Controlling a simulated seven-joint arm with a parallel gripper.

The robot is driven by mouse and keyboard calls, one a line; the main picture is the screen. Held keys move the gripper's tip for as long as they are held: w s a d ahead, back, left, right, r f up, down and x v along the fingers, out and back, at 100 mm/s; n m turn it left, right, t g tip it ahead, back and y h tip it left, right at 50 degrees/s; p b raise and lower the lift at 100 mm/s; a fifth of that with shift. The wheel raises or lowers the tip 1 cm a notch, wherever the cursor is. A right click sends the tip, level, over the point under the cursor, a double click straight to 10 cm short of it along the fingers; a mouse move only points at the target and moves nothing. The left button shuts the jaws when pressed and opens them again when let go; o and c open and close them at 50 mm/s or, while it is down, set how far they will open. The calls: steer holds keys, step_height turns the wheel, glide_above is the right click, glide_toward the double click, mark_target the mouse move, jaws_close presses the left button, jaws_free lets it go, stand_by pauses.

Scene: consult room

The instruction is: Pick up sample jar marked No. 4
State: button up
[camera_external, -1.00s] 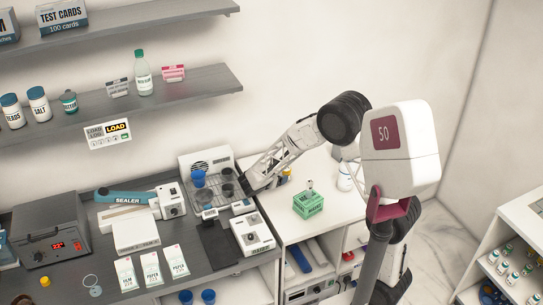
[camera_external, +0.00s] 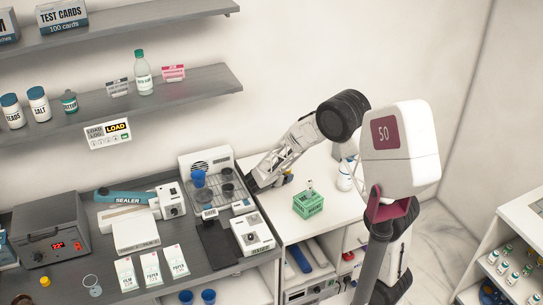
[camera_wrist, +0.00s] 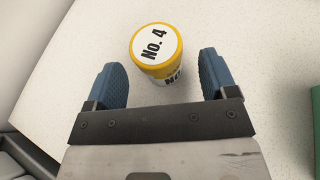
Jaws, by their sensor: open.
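The sample jar marked No. 4 (camera_wrist: 156,52) stands upright on the white counter in the wrist view. It has a yellow-rimmed white lid with black lettering and a pale label on its side. My gripper (camera_wrist: 160,85) is open, with its blue fingers spread to the left and right. The jar is just beyond the fingertips, centred between them, and no contact shows. In the external view my gripper (camera_external: 252,187) is low at the left end of the white counter, and a small bit of yellow shows beside it; the jar is mostly hidden there.
A green crate (camera_external: 308,204) stands right of my gripper on the white counter (camera_external: 285,226). A white bottle (camera_external: 344,178) is farther right. A wire rack with blue and dark cups (camera_external: 199,179) is close on the left. The counter around the jar is clear.

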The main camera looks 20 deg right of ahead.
steer(key=shift+x, duration=1.45)
steer(key=c, duration=1)
